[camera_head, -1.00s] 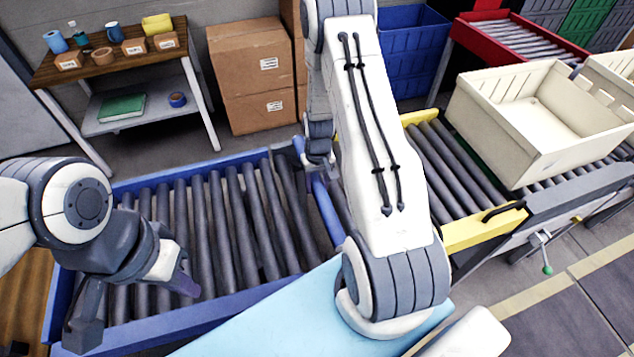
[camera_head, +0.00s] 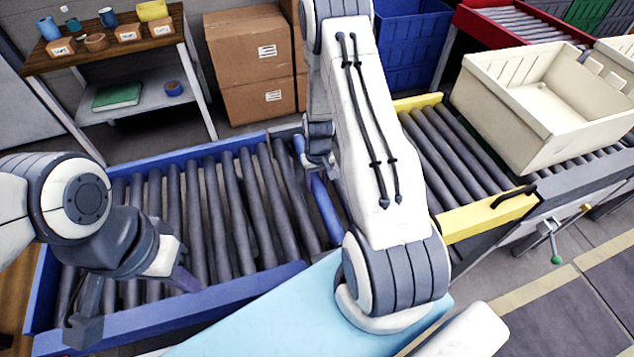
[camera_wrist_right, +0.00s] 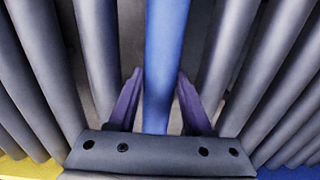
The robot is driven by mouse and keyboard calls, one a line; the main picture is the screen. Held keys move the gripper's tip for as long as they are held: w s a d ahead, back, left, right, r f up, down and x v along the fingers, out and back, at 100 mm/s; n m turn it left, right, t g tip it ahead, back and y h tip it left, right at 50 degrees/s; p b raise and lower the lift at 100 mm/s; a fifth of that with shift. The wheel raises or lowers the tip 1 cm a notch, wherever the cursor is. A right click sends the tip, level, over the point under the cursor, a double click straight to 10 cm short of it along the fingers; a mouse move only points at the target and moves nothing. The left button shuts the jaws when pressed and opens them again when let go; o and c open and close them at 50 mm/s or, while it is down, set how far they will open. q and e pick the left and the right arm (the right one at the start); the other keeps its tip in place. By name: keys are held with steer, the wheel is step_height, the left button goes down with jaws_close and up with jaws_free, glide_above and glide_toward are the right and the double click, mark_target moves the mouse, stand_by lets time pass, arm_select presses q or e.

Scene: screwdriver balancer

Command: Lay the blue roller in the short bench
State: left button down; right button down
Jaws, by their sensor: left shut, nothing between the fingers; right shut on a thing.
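The blue roller (camera_head: 325,208) is a slim blue cylinder near the right end of the blue-framed roller bench (camera_head: 205,315). My right gripper (camera_head: 318,165) is shut on it; my right arm hides part of it in the head view. In the right wrist view the blue roller (camera_wrist_right: 165,60) runs lengthwise between the purple fingers of my right gripper (camera_wrist_right: 160,98), with grey rollers on both sides. I cannot tell whether it rests in the frame or hangs above it. My left gripper (camera_head: 187,281) is shut and empty over the bench's front rail.
A wooden-topped shelf (camera_head: 100,50) with small items stands at back left. Cardboard boxes (camera_head: 245,60) and blue bins (camera_head: 410,50) stand behind. A light-blue surface (camera_head: 260,315) lies in front.

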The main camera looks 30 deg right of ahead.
steer(key=shift+c, duration=1.3)
jaws_free()
step_height(320, 180, up, 10)
steer(key=shift+r+b, duration=0.25)
steer(key=shift+b, duration=0.35)
